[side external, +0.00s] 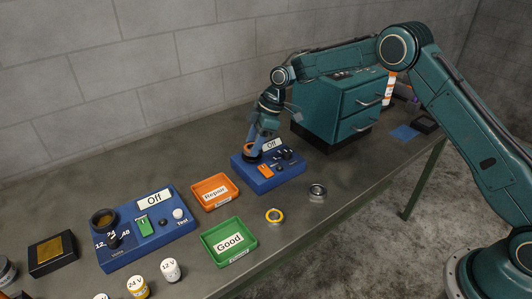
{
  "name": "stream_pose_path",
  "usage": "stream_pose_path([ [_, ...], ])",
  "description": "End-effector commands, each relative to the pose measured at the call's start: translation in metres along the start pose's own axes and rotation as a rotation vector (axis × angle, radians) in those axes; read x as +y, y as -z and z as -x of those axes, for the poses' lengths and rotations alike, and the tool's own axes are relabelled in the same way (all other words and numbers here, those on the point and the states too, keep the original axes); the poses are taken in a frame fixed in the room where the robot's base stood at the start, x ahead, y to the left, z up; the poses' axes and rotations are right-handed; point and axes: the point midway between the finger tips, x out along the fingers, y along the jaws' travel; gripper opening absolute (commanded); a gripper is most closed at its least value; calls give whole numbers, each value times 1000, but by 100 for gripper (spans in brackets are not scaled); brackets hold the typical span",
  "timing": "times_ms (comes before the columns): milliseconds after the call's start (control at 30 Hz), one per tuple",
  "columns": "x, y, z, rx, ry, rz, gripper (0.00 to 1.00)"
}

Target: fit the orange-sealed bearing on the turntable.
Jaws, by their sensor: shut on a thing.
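My gripper (254,149) is low over the left part of the smaller blue unit (277,182). It is shut on the orange-sealed bearing (249,148), which shows as a small orange patch between the fingers. The turntable is hidden beneath the gripper and the bearing. I cannot tell whether the bearing touches it. This blue unit carries an "Off" display, an orange switch (264,170) and dark knobs.
An orange "Repair" tray (231,202) and a green "Good" tray (213,250) are nearby. A yellow-ringed bearing (283,215) and a grey bearing (318,197) lie in front. A larger blue test unit (122,259) is left; a teal drawer cabinet (318,118) stands behind.

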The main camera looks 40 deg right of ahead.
Motion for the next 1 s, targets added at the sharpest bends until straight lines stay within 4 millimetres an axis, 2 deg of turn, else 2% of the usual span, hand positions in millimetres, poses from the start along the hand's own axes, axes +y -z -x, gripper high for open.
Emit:
stream_pose_path([
  [767,0,-3,-8,1,-1,0,20],
  [800,0,-3,-8,1,-1,0,52],
  [900,0,-3,-8,1,-1,0,72],
  [1000,0,-3,-8,0,0,0,72],
])
